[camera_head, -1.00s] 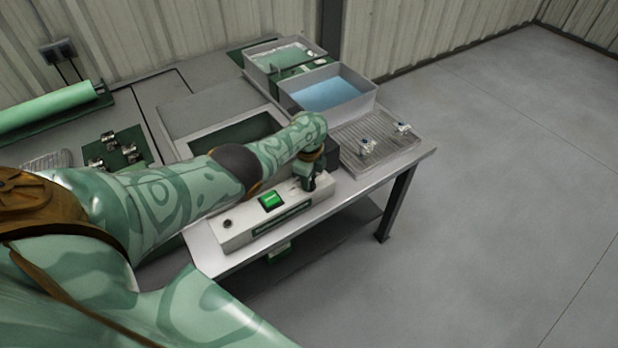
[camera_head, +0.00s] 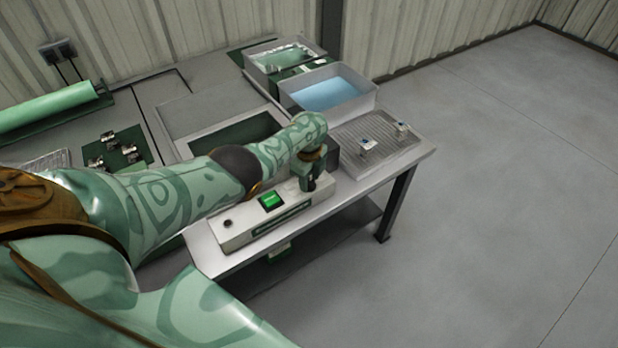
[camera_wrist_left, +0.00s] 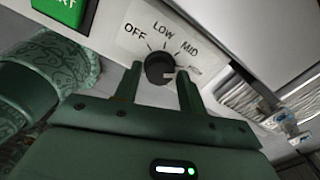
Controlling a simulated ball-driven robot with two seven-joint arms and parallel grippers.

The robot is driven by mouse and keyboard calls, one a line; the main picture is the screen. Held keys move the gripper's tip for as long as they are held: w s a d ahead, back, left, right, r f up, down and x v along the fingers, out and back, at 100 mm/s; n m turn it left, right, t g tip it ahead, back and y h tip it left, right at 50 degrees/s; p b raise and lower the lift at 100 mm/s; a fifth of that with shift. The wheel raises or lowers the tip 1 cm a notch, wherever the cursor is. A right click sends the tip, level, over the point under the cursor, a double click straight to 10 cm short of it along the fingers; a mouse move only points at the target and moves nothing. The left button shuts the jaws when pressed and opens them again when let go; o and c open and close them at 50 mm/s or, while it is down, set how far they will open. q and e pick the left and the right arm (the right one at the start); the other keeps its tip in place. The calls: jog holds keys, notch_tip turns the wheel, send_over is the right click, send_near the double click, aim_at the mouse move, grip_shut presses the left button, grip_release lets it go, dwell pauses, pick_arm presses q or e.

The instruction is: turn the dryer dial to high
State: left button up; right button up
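The dryer control box (camera_head: 238,233) is a long pale unit at the table's front edge, with a lit green button (camera_head: 270,201). My left gripper (camera_head: 310,188) points down at its right end and hides the dial in the head view. In the left wrist view the black dial (camera_wrist_left: 160,68) sits between the two green fingers of my left gripper (camera_wrist_left: 159,72). A narrow gap shows on each side, so the fingers look open around it. The labels OFF, LOW and MID show; a further label right of MID is not readable. The dial's pale mark seems to face right. My right gripper is out of view.
Behind the box is an open dark basin (camera_head: 240,135). A tray of blue liquid (camera_head: 330,94) and a ribbed rack (camera_head: 388,150) with small metal parts stand to the right. A green roll (camera_head: 50,107) lies at the left. The floor at right is clear.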

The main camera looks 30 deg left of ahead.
aim_at(309, 182)
pick_arm(q)
jog(key=shift+o, duration=0.5)
jog(key=shift+r, duration=0.1)
notch_tip(309, 182, up, 16)
jog(key=p, duration=1.1)
jog(key=shift+s, duration=0.2)
